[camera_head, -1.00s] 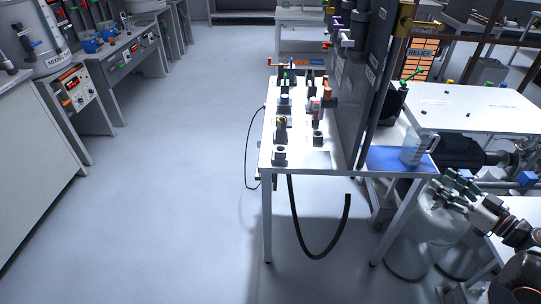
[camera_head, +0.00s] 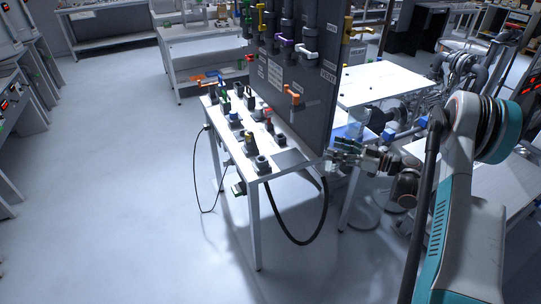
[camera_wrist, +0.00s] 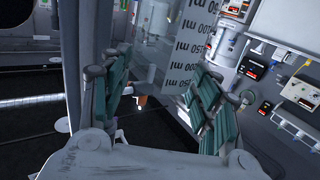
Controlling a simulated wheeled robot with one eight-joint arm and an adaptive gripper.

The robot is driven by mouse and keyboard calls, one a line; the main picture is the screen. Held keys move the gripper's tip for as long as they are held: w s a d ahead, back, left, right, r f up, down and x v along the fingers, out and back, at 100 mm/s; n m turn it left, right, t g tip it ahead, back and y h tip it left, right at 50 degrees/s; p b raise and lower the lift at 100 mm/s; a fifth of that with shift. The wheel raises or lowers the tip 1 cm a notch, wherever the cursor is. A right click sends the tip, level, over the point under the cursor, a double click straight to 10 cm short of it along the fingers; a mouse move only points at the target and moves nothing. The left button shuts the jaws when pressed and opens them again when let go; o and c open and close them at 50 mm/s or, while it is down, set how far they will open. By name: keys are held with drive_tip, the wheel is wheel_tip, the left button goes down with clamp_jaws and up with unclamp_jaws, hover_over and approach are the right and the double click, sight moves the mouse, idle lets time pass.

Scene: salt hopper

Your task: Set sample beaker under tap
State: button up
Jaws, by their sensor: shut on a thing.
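My gripper (camera_head: 338,157) is at the right edge of the dark upright panel in the head view. In the wrist view its teal-padded fingers (camera_wrist: 163,75) are shut on a clear beaker (camera_wrist: 190,45) with printed ml marks. The held beaker is hard to make out in the head view. An orange-handled tap (camera_head: 292,96) sticks out of the panel's left face, above the white bench (camera_head: 264,176). A grey patch (camera_head: 290,159) lies on the bench's near right part.
Several small fittings and valves, one of them yellow-marked (camera_head: 248,140), stand on the bench. A black hose (camera_head: 318,232) hangs below its front edge. A blue surface (camera_head: 345,131) lies behind the panel's right edge. The floor at left is clear.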

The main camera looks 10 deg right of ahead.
drive_tip(key=shift+f+b+x, duration=0.5)
drive_tip(key=shift+b+x, duration=0.4)
drive_tip(key=shift+x, duration=1.95)
drive_tip(key=shift+f+b+x, duration=0.45)
drive_tip(key=shift+b+x, duration=0.5)
drive_tip(key=shift+x, duration=1.9)
drive_tip(key=shift+f+b+x, duration=0.5)
drive_tip(key=shift+b+x, duration=0.4)
drive_tip(key=shift+x, duration=1.95)
drive_tip(key=shift+d, duration=0.1)
drive_tip(key=shift+f, duration=0.25)
drive_tip(key=o, duration=1.1)
drive_tip(key=shift+r, duration=0.1)
